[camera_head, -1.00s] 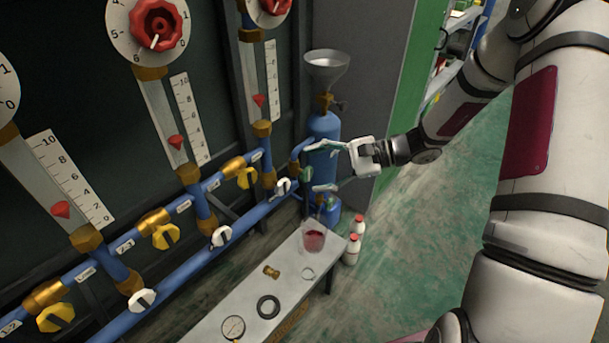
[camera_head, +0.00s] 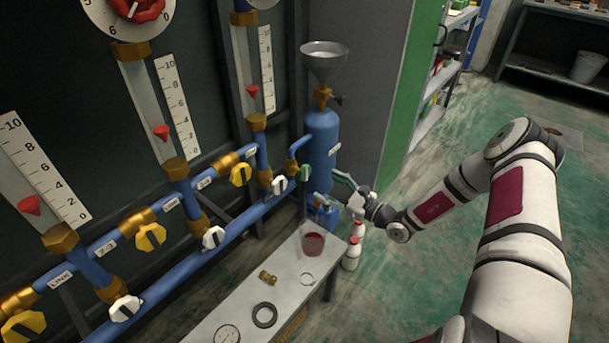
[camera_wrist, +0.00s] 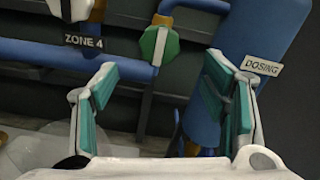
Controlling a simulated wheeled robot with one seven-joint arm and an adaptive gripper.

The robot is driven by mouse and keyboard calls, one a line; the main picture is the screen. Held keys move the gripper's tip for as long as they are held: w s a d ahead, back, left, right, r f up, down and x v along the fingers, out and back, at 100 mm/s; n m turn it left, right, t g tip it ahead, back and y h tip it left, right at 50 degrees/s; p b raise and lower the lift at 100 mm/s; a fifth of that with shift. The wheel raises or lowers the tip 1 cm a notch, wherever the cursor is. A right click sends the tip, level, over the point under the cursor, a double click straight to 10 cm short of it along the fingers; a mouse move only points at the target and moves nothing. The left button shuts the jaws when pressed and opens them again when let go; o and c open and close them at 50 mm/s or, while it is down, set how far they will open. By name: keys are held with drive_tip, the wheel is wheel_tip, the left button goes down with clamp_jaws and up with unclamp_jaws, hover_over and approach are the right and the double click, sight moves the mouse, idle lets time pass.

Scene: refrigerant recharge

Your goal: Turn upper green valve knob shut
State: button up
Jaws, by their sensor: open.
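The upper green valve knob (camera_head: 304,173) sits at the right end of the blue pipework, left of the blue dosing cylinder. In the wrist view this green knob (camera_wrist: 158,46), with a pale stripe, is ahead of my gripper (camera_wrist: 160,75), between and beyond the two teal-padded fingers. The fingers are open and empty, and I see no contact with the knob. In the head view my gripper (camera_head: 328,189) is in front of the cylinder's lower part, to the right of and slightly below the knob.
The blue cylinder (camera_head: 321,145), topped by a funnel (camera_head: 324,62), stands close to the right finger. A white valve knob (camera_head: 279,185) is left of the green one. Below, a bench (camera_head: 236,296) holds a beaker of red liquid (camera_head: 313,243). White bottles (camera_head: 351,256) stand beside it.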

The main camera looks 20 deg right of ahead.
sight(306, 174)
drive_tip(key=b+x, duration=0.1)
drive_tip(key=x, duration=0.9)
drive_tip(key=c, duration=1.2)
